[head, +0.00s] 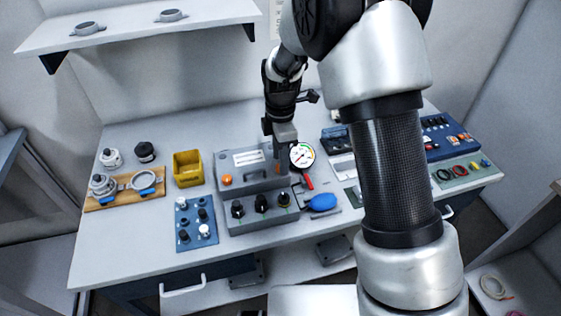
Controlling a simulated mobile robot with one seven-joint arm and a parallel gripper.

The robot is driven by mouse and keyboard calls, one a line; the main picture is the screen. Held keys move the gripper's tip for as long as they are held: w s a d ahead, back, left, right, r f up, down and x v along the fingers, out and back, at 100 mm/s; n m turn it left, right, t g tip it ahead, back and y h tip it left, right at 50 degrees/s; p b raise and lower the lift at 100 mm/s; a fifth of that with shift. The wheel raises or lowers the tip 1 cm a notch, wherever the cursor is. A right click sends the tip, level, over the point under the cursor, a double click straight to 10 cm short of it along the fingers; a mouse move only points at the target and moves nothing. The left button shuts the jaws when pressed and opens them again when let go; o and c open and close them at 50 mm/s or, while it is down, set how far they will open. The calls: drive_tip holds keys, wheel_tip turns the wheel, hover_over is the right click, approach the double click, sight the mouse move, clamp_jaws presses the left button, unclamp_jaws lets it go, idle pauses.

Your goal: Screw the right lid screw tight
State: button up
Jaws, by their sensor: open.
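A grey box (252,184) with a white label on its lid stands in the middle of the bench. An orange lid screw (226,180) shows at the lid's left side. The right lid screw (278,168) shows as a small orange patch at the lid's right side, partly hidden by my gripper. My gripper (277,154) points down over that right side, with its jaws open. I cannot tell whether the fingers touch the screw or stand around it.
A round gauge (302,155) is close to the right of my gripper. Black knobs (261,203) line the front of the box. A yellow bin (188,168), blue knob panel (196,222) and wooden board (107,200) are left. A blue oval object (323,202) lies right.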

drive_tip(key=shift+f, duration=0.8)
clamp_jaws()
